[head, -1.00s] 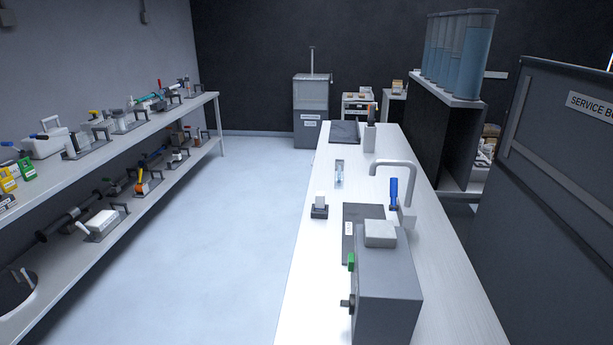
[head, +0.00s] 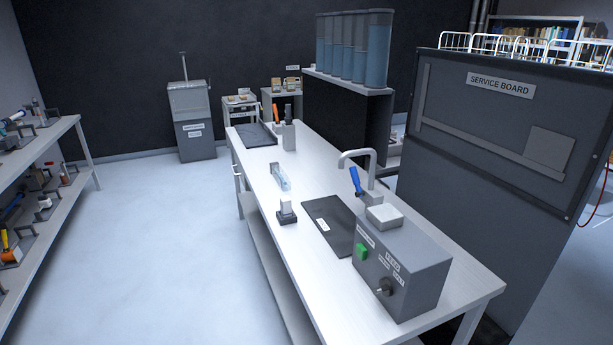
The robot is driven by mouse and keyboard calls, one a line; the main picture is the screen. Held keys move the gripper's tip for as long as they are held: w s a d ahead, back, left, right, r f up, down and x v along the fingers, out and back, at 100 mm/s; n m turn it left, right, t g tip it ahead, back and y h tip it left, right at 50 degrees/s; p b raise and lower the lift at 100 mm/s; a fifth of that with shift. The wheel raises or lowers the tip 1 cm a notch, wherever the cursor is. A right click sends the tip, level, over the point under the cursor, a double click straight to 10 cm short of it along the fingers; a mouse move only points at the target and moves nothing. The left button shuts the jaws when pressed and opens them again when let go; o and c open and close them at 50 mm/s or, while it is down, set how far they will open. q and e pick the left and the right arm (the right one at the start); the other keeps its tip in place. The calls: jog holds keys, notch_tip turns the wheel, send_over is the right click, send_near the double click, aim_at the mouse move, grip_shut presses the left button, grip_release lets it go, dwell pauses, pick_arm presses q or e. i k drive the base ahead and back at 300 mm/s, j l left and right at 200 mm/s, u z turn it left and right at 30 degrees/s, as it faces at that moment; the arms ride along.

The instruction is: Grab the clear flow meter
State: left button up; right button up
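A clear, bluish, tube-like piece, which looks like the flow meter (head: 281,177), lies on the white bench (head: 262,206) in the head view. It is left of the bench's middle, behind a small dark block with a pale top (head: 287,211). Its far end has a grey part. Nothing covers it. Neither of my grippers shows in the head view.
A grey feed box (head: 402,265) with a green button and a knob stands at the bench's near end. A dark mat (head: 332,224), a curved tap (head: 368,160) and a blue-handled tool (head: 356,181) are beside it. The floor (head: 165,235) left of the bench is clear.

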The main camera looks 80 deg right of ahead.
aim_at(285, 182)
jog(key=i+l+z, duration=0.15)
jog(key=i+z, duration=0.55)
jog(key=z, duration=0.2)
jog(key=i+z, duration=0.45)
jog(key=i+l+z, duration=0.15)
jog(key=i+z, duration=0.35)
jog(key=i, duration=0.15)
jog(key=i+j+z, duration=0.1)
jog(key=i+z, duration=0.4)
jog(key=i+j+z, duration=0.1)
jog(key=i, duration=0.5)
jog(key=i+j+z, duration=0.1)
jog(key=i, duration=0.5)
jog(key=j, duration=0.15)
